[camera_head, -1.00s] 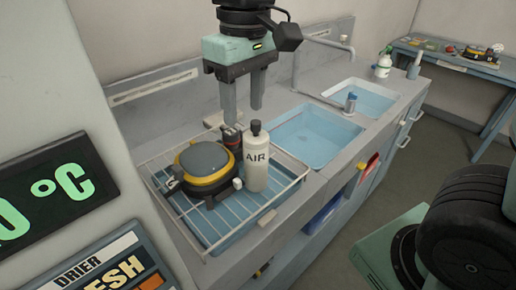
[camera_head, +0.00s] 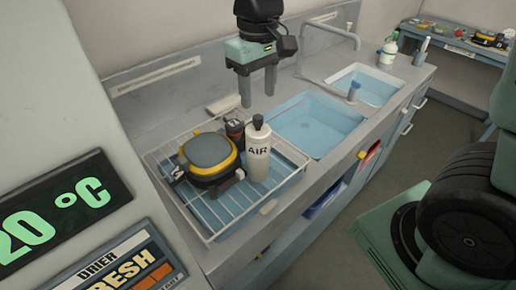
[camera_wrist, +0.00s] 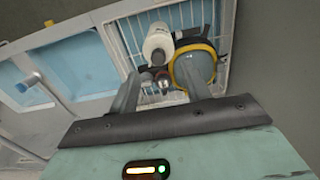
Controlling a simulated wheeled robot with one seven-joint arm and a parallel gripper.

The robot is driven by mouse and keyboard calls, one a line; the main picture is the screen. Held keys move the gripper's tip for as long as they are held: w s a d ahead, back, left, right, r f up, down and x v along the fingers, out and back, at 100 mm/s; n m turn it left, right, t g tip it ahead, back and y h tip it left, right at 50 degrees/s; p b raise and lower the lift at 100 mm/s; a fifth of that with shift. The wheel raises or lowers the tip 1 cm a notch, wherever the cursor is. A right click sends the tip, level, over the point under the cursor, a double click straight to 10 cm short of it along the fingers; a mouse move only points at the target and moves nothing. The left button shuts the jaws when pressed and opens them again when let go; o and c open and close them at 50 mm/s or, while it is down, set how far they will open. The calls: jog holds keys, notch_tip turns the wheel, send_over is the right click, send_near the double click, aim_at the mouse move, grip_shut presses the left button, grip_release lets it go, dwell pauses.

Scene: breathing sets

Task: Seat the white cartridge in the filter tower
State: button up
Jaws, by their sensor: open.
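My gripper (camera_head: 257,98) hangs open and empty above the back of the drying rack, higher than the white bottle; its spread fingers also show in the wrist view (camera_wrist: 162,88). A white bottle (camera_head: 257,158) marked AIR, with a dark cap, stands upright on the rack; it shows at the top of the wrist view (camera_wrist: 158,42). A small dark red and black cylinder (camera_head: 234,131) stands behind it. A pale flat block (camera_head: 224,104) lies on the counter behind the rack. I cannot pick out a white cartridge or a filter tower for certain.
The wire rack (camera_head: 215,228) also holds a yellow and black round unit (camera_head: 209,158). Two blue sinks (camera_head: 318,128) lie to the right, with a faucet behind. A drier with a display (camera_head: 55,215) stands at left. A bench with small items (camera_head: 455,45) is at far right.

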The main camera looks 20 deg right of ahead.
aim_at(258, 117)
jog(key=shift+w+d+f+p, duration=0.15)
jog(key=shift+f+p, duration=0.55)
jog(key=shift+f, duration=1.1)
jog(key=shift+w+f+p, duration=0.1)
jog(key=shift+f+p, duration=0.55)
jog(key=shift+f, duration=1.1)
grip_shut()
